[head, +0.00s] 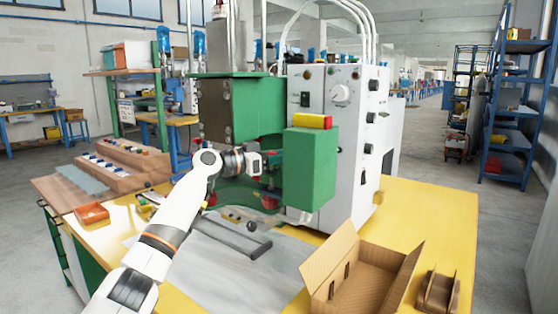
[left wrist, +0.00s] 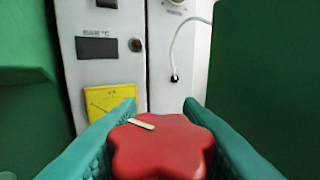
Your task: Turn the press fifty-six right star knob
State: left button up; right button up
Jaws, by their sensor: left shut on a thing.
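A red star knob (left wrist: 163,148) with a pale pointer strip on top fills the lower middle of the left wrist view. The teal fingers of my left gripper (left wrist: 158,108) lie on either side of it, shut on it. In the head view my left gripper (head: 256,164) reaches into the gap of the green and white press (head: 246,105). There the held knob is largely hidden, and I cannot tell it apart from the small red parts nearby. Another red part (head: 270,202) shows lower in the press. My right gripper is in neither view.
A green box-shaped housing (head: 311,165) with a red and yellow piece on top stands right of my left gripper. A white control cabinet (head: 345,120) rises behind. An open cardboard box (head: 345,250) and a grey plate (head: 225,255) occupy the yellow table (head: 440,235).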

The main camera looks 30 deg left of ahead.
pick_arm(q)
jog(key=shift+m+g+h, duration=0.3)
jog(key=shift+m+h, duration=0.1)
jog(key=shift+h, duration=0.1)
jog(key=shift+s+d+f+m+g+h, duration=0.1)
jog(key=shift+f+m+g+h, duration=0.1)
jog(key=shift+m+g+h, duration=0.25)
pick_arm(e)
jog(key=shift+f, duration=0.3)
pick_arm(q)
jog(key=o, duration=1)
jog(key=shift+c, duration=0.2)
jog(key=shift+s, duration=0.1)
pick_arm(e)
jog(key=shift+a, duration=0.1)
pick_arm(q)
jog(key=shift+r, duration=0.1)
jog(key=shift+s, duration=0.1)
jog(key=v, duration=0.7)
jog(key=shift+a, duration=0.25)
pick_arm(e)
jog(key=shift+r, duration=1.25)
pick_arm(q)
jog(key=shift+s, duration=0.1)
